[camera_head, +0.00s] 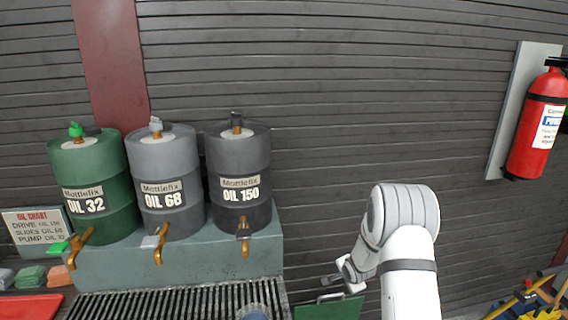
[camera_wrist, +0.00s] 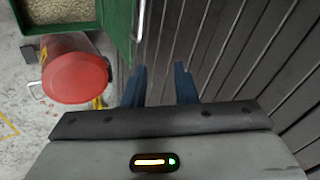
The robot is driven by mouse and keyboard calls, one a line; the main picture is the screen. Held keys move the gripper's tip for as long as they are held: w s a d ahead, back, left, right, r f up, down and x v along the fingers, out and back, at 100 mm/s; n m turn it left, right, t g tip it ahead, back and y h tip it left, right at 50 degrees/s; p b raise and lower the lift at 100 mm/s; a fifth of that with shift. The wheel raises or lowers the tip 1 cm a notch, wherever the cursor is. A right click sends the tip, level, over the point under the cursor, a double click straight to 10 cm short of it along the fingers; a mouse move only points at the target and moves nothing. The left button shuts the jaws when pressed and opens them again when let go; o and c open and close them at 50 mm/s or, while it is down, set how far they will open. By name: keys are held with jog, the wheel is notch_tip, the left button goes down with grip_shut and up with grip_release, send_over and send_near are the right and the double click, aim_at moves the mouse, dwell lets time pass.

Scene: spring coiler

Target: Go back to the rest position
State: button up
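My gripper (camera_wrist: 160,86) shows in the wrist view with its two blue fingers apart and nothing between them. Past the fingers is the grey slatted wall (camera_wrist: 215,40). In the head view my white arm rises at the lower right, bent over at the top. The end of the arm hangs low in front of the wall (camera_head: 330,150), largely hidden behind the arm links, and the fingertips are not clear there.
Three drums, green (camera_head: 92,185), grey (camera_head: 165,180) and dark grey (camera_head: 238,175), stand on a grey-green stand (camera_head: 120,265) at left. A red extinguisher (camera_head: 538,125) hangs at right. In the wrist view, a red cylinder (camera_wrist: 75,75) and green box (camera_wrist: 118,25) are close at left.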

jog(key=s+a+r+n+g+h, duration=0.1)
jog(key=s+r+n, duration=0.2)
jog(key=s+r, duration=0.6)
jog(key=s+a+r+n+g, duration=0.1)
jog(key=s+r+n, duration=0.2)
jog(key=s+r, duration=0.55)
jog(key=s+a+r+n+g, duration=0.1)
jog(key=s+a+r+n, duration=0.1)
jog(key=s, duration=0.9)
jog(key=s+a+r+n+g+y, duration=0.1)
jog(key=s+r+n, duration=0.4)
jog(key=s, duration=0.6)
notch_tip(320, 180, up, 2)
jog(key=shift+s+a+r+n+g, duration=0.15)
jog(key=shift+a+n+g, duration=0.15)
jog(key=shift+a, duration=0.4)
